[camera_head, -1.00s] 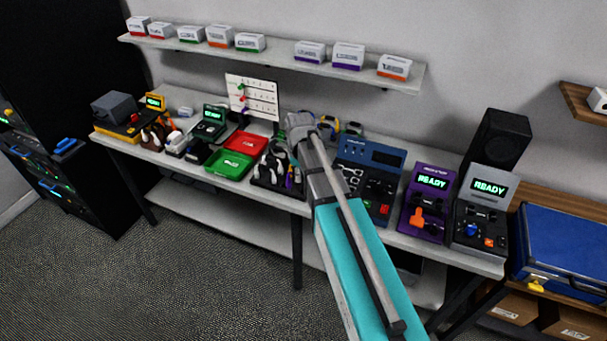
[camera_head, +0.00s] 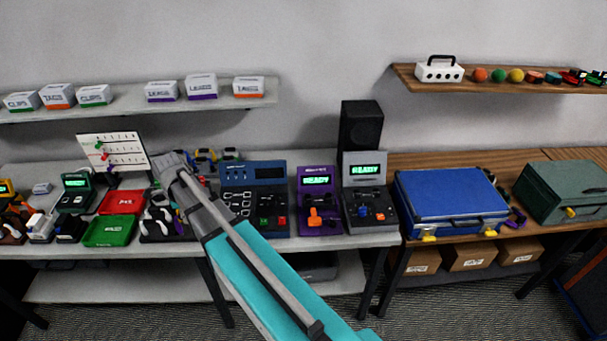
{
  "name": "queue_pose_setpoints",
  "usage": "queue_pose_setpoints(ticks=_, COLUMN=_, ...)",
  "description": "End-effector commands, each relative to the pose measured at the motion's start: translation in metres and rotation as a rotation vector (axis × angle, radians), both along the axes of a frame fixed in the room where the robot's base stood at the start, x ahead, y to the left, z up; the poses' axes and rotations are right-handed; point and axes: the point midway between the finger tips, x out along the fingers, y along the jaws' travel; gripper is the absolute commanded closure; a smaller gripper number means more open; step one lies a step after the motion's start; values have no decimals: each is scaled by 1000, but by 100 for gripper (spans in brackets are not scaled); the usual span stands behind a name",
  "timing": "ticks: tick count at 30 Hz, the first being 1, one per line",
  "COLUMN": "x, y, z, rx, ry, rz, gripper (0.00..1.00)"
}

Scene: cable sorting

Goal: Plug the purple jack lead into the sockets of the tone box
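No box can be read as the tone box by its label. A purple box (camera_head: 318,172) with a lit READY screen and an orange part stands right of the middle of the grey bench. A grey box (camera_head: 364,159) with a READY screen stands against its right side. My gripper (camera_head: 168,163) is over the bench, left of both boxes, above a dark rack (camera_head: 165,238) of leads. Its fingertips are too small to judge.
A blue device (camera_head: 255,172) stands between my gripper and the purple box. Red (camera_head: 122,202) and green (camera_head: 109,231) trays lie to the left. A black speaker (camera_head: 361,125) stands behind the grey box. A blue case (camera_head: 450,197) is on the wooden bench at right.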

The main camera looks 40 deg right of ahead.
Motion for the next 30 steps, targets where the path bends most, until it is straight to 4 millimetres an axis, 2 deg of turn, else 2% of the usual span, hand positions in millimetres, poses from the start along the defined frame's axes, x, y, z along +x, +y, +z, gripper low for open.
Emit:
queue_pose_setpoints(ticks=9, x=0, y=0, z=-44, rx=0, ry=0, rz=0, gripper=100)
queue_pose_setpoints(ticks=15, x=0, y=0, z=-65, rx=0, ry=0, rz=0, gripper=100)
queue_pose_setpoints(ticks=21, x=0, y=0, z=-72, rx=0, ry=0, rz=0, gripper=100)
queue_pose_setpoints(ticks=30, x=0, y=0, z=-72, rx=0, ry=0, rz=0, gripper=100)
